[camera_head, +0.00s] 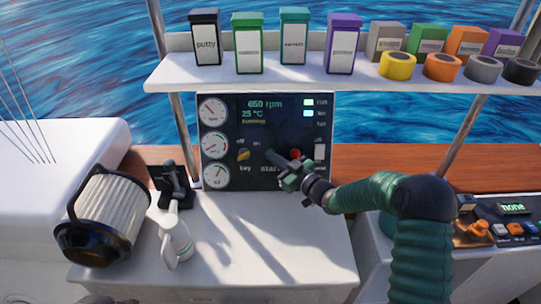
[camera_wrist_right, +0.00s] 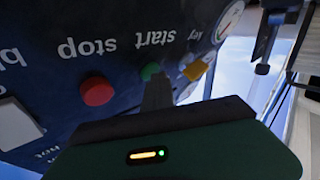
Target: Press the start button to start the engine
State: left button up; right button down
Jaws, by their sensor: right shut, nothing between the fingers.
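The dark engine panel (camera_head: 222,183) stands upright behind the white counter. Its screen (camera_head: 265,110) reads 650 rpm, 25 °C and a small yellow line that looks like "running". My right gripper (camera_head: 274,158) is shut and empty, in front of the panel's middle. In the right wrist view, the green start button (camera_wrist_right: 150,71) sits by the upside-down "start" label, right at the tip of my shut fingers (camera_wrist_right: 157,92); I cannot tell whether they touch. The red stop button (camera_wrist_right: 97,91) is beside it, and shows in the head view (camera_head: 295,154). My left gripper is not visible.
The yellow key switch (camera_head: 243,154) is left of the start button, close to my fingers. A shelf (camera_head: 290,75) with boxes and tape rolls hangs above.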

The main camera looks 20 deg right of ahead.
jog(key=shift+s+a+r+p, duration=0.15)
jog(key=shift+s+r+p, duration=0.1)
jog(key=shift+s, duration=0.3)
jog(key=shift+s+a+r+p, duration=0.15)
jog(key=shift+s+r+p, duration=0.1)
jog(key=shift+s, duration=0.25)
jog(key=s, duration=0.1)
jog(key=s+a+r+p, duration=0.1)
jog(key=s, duration=0.1)
jog(key=s+r, duration=0.1)
jog(key=shift+s+a+p, duration=0.15)
jog(key=shift+s+p, duration=0.05)
jog(key=shift+p, duration=0.2)
dwell(0.3)
